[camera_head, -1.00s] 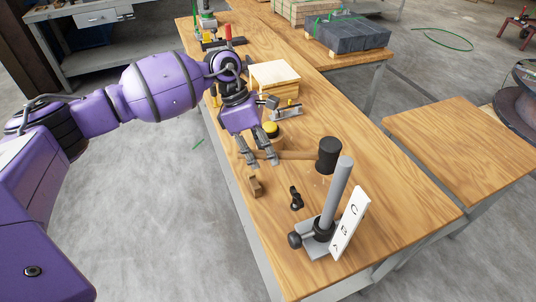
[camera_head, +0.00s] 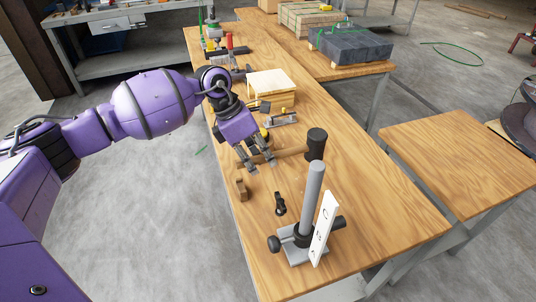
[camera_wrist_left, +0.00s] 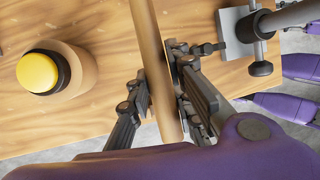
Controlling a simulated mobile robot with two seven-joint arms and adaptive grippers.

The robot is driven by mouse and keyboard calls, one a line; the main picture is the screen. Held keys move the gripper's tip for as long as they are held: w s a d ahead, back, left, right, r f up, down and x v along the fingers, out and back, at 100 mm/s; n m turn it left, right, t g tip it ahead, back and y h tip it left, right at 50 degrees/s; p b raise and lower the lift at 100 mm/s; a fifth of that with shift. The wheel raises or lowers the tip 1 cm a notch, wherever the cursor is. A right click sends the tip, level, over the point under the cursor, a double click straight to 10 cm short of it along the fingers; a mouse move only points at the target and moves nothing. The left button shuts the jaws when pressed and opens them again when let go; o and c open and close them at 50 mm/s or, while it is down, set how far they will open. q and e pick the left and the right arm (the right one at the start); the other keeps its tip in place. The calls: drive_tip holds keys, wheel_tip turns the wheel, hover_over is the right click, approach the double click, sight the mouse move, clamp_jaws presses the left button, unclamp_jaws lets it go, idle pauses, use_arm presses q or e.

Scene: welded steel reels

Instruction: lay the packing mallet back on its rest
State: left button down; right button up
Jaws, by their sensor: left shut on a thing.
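The packing mallet has a black head (camera_head: 316,141) and a light wooden handle (camera_head: 290,152). My left gripper (camera_head: 259,163) is shut on the handle, near the end away from the head. In the left wrist view the handle (camera_wrist_left: 150,50) passes between the two fingers (camera_wrist_left: 158,95). The mallet appears to be held above the bench, with its head pointing right and away. A small brown wooden block (camera_head: 241,188) and a small black fitting (camera_head: 281,203) stand on the bench nearer the front; I cannot tell which is the rest. My right gripper is not in view.
A yellow-topped button (camera_wrist_left: 38,72) sits beside the gripper. A pale wooden box (camera_head: 272,88) is behind it. The bench top (camera_head: 365,200) is clear to the right.

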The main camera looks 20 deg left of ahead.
use_arm(q)
drive_tip(key=shift+f+b, duration=0.3)
drive_tip(key=shift+f, duration=0.6)
wheel_tip(320, 180, down, 3)
drive_tip(key=shift+r+b, duration=0.15)
drive_tip(key=shift+b, duration=0.3)
drive_tip(key=shift+f, duration=0.7)
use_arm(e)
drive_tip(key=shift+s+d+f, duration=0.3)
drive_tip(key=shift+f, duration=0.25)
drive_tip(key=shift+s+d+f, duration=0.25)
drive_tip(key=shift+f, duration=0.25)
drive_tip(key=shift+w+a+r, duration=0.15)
use_arm(q)
drive_tip(key=shift+s+f+b, duration=0.1)
drive_tip(key=shift+f+b, duration=0.5)
drive_tip(key=shift+f, duration=0.45)
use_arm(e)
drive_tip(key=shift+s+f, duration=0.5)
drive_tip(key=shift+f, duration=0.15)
use_arm(q)
drive_tip(key=c, duration=1.5)
unclamp_jaws()
